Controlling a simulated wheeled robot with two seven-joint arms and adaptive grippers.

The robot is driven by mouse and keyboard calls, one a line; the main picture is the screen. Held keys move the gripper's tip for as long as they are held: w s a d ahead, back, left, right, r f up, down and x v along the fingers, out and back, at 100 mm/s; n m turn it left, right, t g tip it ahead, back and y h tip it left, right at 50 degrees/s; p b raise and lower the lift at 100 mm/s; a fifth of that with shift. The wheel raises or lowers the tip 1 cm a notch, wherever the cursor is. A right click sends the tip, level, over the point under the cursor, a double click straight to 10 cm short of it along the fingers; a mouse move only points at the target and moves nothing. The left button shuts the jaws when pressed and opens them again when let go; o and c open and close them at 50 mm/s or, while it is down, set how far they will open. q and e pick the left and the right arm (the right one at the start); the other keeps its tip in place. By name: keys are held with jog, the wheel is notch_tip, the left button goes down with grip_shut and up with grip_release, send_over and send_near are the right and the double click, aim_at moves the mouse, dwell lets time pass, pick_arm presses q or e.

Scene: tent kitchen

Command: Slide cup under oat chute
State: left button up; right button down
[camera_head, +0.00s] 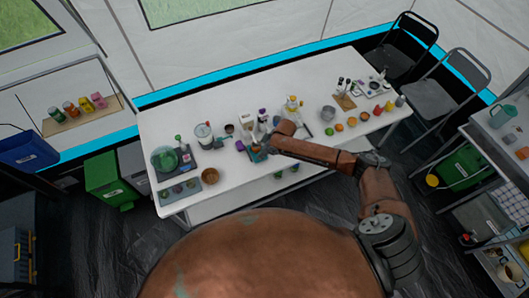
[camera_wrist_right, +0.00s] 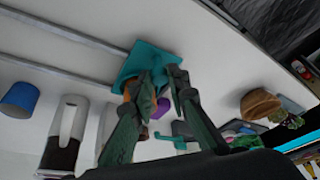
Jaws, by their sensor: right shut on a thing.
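My right gripper (camera_head: 262,150) reaches over the middle of the white table (camera_head: 225,185) in the head view, close to a small teal thing. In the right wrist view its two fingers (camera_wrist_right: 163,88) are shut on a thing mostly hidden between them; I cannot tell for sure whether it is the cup. A teal square-edged thing (camera_wrist_right: 150,58) lies right at the fingertips, with a bit of orange (camera_wrist_right: 132,88) beside the left finger. A tall white and dark container (camera_wrist_right: 68,130) stands to the left. I cannot make out the oat chute. My left gripper is out of view.
A blue cylinder (camera_wrist_right: 20,99) stands left in the wrist view. A brown bowl (camera_head: 210,176) and a green bowl (camera_head: 164,158) are on the table's left part. Several fruits, such as an orange one (camera_head: 338,127), line the right part.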

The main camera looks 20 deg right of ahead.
jog(key=shift+a, duration=0.25)
jog(key=c, duration=1.9)
grip_release()
jog(key=shift+d, duration=0.1)
jog(key=v, duration=1.2)
